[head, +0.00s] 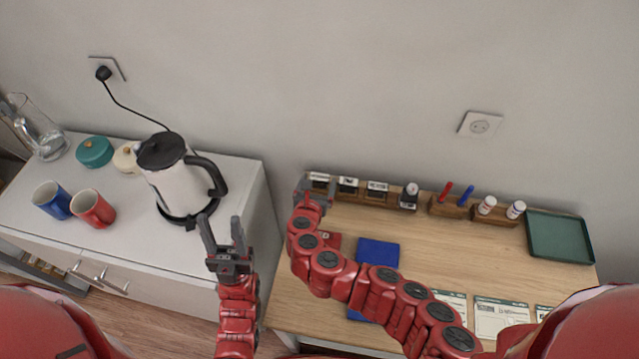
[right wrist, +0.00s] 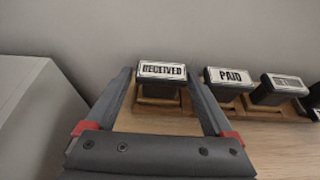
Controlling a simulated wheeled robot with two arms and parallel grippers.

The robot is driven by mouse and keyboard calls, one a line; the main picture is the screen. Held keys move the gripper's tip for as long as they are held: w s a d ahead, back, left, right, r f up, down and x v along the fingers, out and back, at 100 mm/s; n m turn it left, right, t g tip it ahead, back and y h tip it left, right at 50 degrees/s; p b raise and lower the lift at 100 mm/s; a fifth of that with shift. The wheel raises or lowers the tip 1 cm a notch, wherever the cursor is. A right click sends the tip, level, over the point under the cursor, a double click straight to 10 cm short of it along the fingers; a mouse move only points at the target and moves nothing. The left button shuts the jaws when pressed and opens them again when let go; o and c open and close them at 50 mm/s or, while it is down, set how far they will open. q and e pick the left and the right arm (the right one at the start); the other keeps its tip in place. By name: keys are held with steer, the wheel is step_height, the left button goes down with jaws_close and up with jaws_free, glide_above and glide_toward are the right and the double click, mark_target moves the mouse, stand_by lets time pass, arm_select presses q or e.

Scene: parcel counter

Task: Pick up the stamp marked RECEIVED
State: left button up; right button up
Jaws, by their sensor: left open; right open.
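The stamp marked RECEIVED (right wrist: 161,71) has a white label with dark letters and sits in a wooden rack. It is the leftmost stamp and also shows in the head view (head: 319,177). My right gripper (right wrist: 158,80) is open, with one finger on each side of that stamp in the right wrist view. I see no clear contact, and the stamp's lower part is partly hidden. In the head view my right gripper (head: 314,189) is at the rack's left end. My left gripper (head: 222,236) is open and empty, in front of the white cabinet.
A stamp marked PAID (right wrist: 229,76) and another stamp (right wrist: 280,87) stand to the right in the same rack (head: 362,198). A blue pad (head: 378,252), paper forms (head: 500,316) and a green tray (head: 559,237) lie on the wooden counter. A kettle (head: 178,176) stands on the cabinet (head: 140,248).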

mark_target(322, 174)
steer(key=b+x, duration=0.1)
steer(key=x, duration=0.3)
steer(key=shift+s+d+f, duration=0.1)
steer(key=shift+f, duration=0.05)
steer(key=shift+w+b, duration=0.3)
steer(key=shift+w, duration=0.1)
steer(key=shift+s, duration=0.1)
steer(key=c, duration=1.1)
